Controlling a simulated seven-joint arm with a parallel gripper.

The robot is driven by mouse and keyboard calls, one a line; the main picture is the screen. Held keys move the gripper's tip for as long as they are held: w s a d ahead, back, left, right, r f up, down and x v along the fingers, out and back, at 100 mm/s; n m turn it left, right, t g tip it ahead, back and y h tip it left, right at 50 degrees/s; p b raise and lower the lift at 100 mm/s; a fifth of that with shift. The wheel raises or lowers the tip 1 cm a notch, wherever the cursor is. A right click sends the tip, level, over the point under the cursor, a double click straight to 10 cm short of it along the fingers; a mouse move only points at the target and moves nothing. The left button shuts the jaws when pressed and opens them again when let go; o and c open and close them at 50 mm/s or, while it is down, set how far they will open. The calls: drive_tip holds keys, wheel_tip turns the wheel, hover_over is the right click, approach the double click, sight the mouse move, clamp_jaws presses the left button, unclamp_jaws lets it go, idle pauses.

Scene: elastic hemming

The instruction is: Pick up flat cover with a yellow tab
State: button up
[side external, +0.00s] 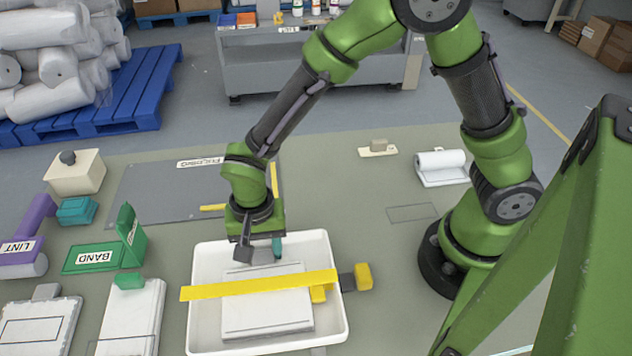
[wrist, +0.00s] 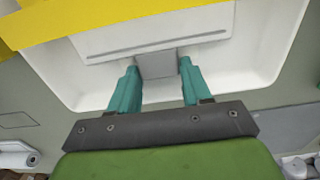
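A flat white cover (side external: 265,312) lies in a white tray; the wrist view shows its far part (wrist: 150,35). A small yellow tab (side external: 318,294) shows at its right side, partly under a long yellow strip (side external: 250,287) that crosses above the cover. A grey tab (wrist: 157,64) sticks out at the cover's far edge. My gripper (wrist: 158,68) points down over the tray's far end, its teal fingers apart on either side of the grey tab. I cannot tell whether they touch it. In the side view my gripper (side external: 261,250) partly hides that end.
The white tray (side external: 338,250) has raised walls around the cover. A dark piece with a yellow end (side external: 362,277) sits at its right rim. A green BAND holder (side external: 100,257) and white blocks stand left. A grey mat (side external: 150,195) lies behind. The bench right of the tray is mostly clear.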

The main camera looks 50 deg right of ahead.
drive_tip(key=c, duration=0.7)
drive_tip(key=shift+o, duration=0.2)
